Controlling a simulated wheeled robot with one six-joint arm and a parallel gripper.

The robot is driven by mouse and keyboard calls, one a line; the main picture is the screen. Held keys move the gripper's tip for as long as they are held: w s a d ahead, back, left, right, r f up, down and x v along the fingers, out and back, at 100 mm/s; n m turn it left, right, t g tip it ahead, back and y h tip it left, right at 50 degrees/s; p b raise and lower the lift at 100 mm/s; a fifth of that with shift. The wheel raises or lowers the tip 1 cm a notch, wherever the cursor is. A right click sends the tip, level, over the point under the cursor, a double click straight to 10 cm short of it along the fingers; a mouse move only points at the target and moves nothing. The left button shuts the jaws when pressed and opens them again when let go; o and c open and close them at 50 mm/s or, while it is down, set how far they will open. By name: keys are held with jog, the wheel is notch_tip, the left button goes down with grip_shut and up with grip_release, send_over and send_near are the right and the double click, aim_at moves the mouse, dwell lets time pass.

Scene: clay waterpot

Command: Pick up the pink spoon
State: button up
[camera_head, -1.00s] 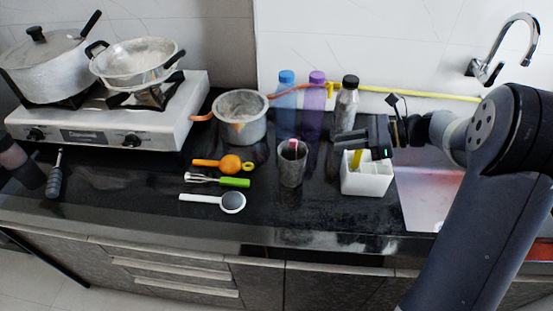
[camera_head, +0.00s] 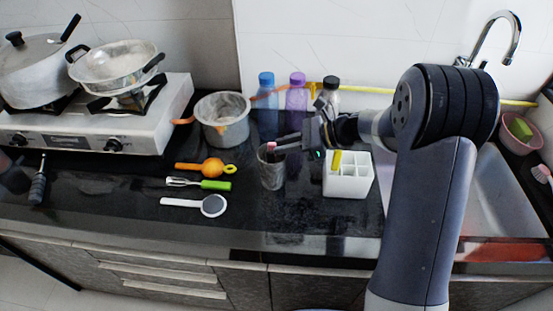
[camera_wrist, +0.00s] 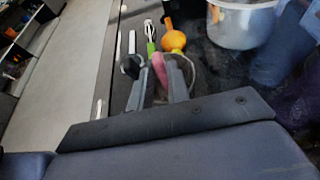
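The pink spoon (camera_head: 271,146) stands in a dark grey cup (camera_head: 272,171) on the black counter; only its pink upper end shows above the rim. My gripper (camera_head: 277,147) reaches in from the right, level with the cup's rim, its fingertips by the spoon's pink end. In the wrist view, the pink spoon (camera_wrist: 160,69) lies between the two spread fingers of my gripper (camera_wrist: 158,76). The fingers look apart, with a gap at least on the left. The spoon's lower part is hidden in the cup.
A white divided holder (camera_head: 348,183) with a yellow item stands right of the cup. A metal pot (camera_head: 222,130), a blue bottle (camera_head: 266,105) and a purple bottle (camera_head: 296,105) stand behind. Orange (camera_head: 211,167), green (camera_head: 216,186) and white-handled (camera_head: 214,206) utensils lie left.

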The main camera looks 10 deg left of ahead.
jog(key=shift+x, duration=1)
jog(key=shift+c, duration=0.6)
grip_shut()
jog(key=shift+r, duration=0.1)
